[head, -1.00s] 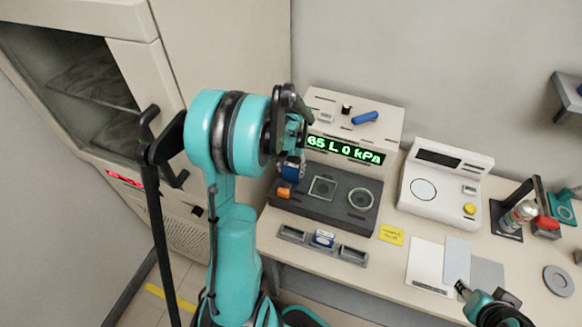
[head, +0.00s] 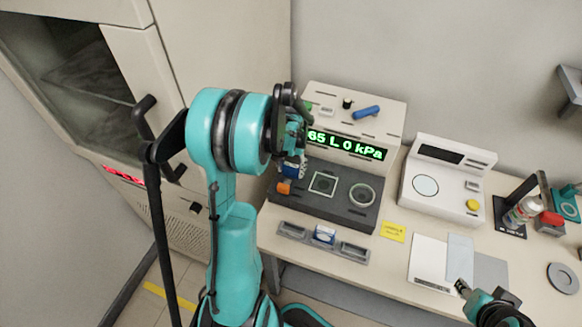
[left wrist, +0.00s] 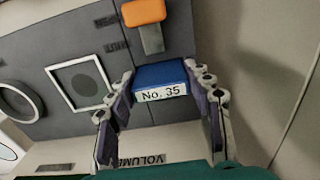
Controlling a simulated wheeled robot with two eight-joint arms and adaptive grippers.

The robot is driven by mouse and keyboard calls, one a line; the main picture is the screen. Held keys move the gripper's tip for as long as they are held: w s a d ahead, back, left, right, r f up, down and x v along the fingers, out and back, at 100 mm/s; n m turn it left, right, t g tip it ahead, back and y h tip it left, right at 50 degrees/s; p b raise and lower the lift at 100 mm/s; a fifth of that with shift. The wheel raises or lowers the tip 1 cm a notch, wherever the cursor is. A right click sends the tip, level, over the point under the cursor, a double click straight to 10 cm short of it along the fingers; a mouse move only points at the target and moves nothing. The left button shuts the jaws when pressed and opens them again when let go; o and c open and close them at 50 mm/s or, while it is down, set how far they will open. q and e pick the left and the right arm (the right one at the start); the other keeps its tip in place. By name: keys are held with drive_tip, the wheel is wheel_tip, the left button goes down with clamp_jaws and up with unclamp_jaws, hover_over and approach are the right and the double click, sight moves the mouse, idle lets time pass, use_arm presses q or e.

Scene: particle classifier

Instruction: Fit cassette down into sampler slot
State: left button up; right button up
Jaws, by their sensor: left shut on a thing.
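The blue cassette (left wrist: 161,76), labelled "No. 35", is between the fingers of my left gripper (left wrist: 160,84) in the left wrist view. The gripper is shut on it. In the head view the cassette (head: 291,170) shows as a small blue patch beside my left gripper (head: 296,147), at the left end of the dark sampler deck (head: 343,212). An orange-tipped lever (left wrist: 145,12) is just beyond the cassette; it also shows in the head view (head: 284,187). The slot is hidden, and I cannot tell how deep the cassette sits. My right gripper (head: 463,287) is at the lower right; its jaws are unclear.
The deck has a square frame (left wrist: 80,86) and a ring (head: 362,194). A display box (head: 372,122) stands behind. A compartment tray (head: 354,250) with a blue-and-white block is in front. A white instrument (head: 437,207) and papers (head: 428,262) are to the right.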

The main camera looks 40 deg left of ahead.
use_arm(q)
drive_tip(key=shift+f+b, duration=0.35)
drive_tip(key=shift+f, duration=0.1)
drive_tip(key=o, duration=1.4)
drive_tip(key=shift+c, duration=0.2)
wheel_tip(320, 180, up, 12)
drive_tip(key=s+d+r+m+t, duration=0.1)
drive_tip(key=s+d+t, duration=0.2)
drive_tip(key=d, duration=0.7)
drive_tip(key=s+d+r+m+t, duration=0.1)
drive_tip(key=s+d+t, duration=0.3)
drive_tip(key=s+d, duration=0.4)
drive_tip(key=d+m, duration=0.1)
drive_tip(key=d, duration=0.2)
drive_tip(key=shift+d+r+m, duration=0.2)
drive_tip(key=shift+r+m, duration=0.1)
drive_tip(key=shift+r, duration=0.1)
